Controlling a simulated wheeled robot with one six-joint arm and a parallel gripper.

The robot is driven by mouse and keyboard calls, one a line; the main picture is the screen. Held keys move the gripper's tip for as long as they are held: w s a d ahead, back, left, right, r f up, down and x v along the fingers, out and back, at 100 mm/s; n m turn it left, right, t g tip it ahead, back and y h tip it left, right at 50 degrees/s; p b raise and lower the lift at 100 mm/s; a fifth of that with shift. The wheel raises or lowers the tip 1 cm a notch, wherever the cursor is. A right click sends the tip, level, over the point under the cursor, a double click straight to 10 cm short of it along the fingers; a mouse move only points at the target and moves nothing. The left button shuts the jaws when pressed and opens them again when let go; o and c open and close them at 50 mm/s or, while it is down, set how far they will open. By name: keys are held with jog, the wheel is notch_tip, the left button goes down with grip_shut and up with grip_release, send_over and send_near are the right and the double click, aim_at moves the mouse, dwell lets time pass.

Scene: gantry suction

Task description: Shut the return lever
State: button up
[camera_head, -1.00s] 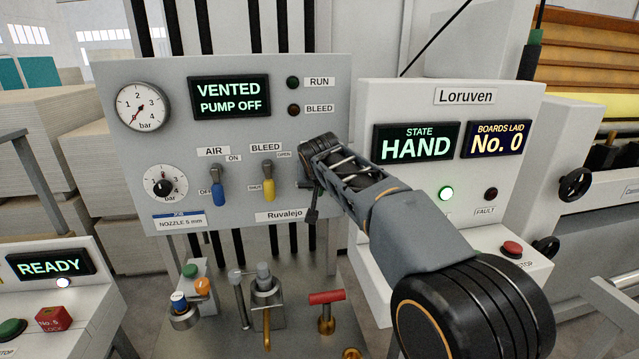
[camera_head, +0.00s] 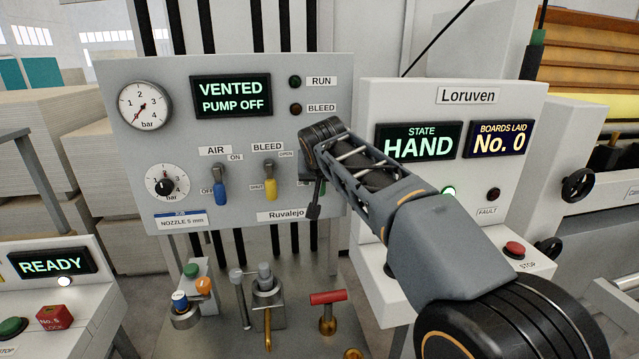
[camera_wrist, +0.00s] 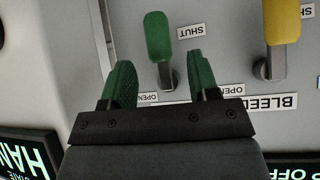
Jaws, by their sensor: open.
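The return lever, a green-handled toggle (camera_wrist: 158,35), is on the grey panel in the wrist view. Its handle extends alongside the SHUT label (camera_wrist: 191,31), and an OPEN label (camera_wrist: 147,97) is at its other end. My gripper (camera_wrist: 160,65) is open, with one green-padded finger on each side of the lever's base and visible gaps to both. In the head view my arm's end covers most of this spot; only a sliver of green (camera_head: 322,187) shows. The lever's own name label is not visible.
The yellow bleed lever (camera_head: 270,188) is close on the left, with the blue air lever (camera_head: 219,188) beyond it. The panel display (camera_head: 231,96) reads VENTED, PUMP OFF. The Loruven cabinet (camera_head: 465,97) stands to the right, behind my arm.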

jog(key=v, duration=0.8)
jog(key=shift+s+r, duration=0.25)
jog(key=shift+s, duration=0.1)
jog(key=s+d+f+g+p, duration=0.1)
jog(key=s+d+f, duration=0.4)
jog(key=s+f, duration=0.5)
jog(key=s+d+f+g+p, duration=0.2)
jog(key=s+d+f+g, duration=0.2)
jog(key=s+f, duration=0.6)
notch_tip(320, 180, down, 4)
jog(key=shift+d+f+n+g, duration=0.1)
jog(key=shift+d+n+g, duration=0.2)
jog(key=shift+d, duration=0.8)
jog(key=shift+s, duration=0.15)
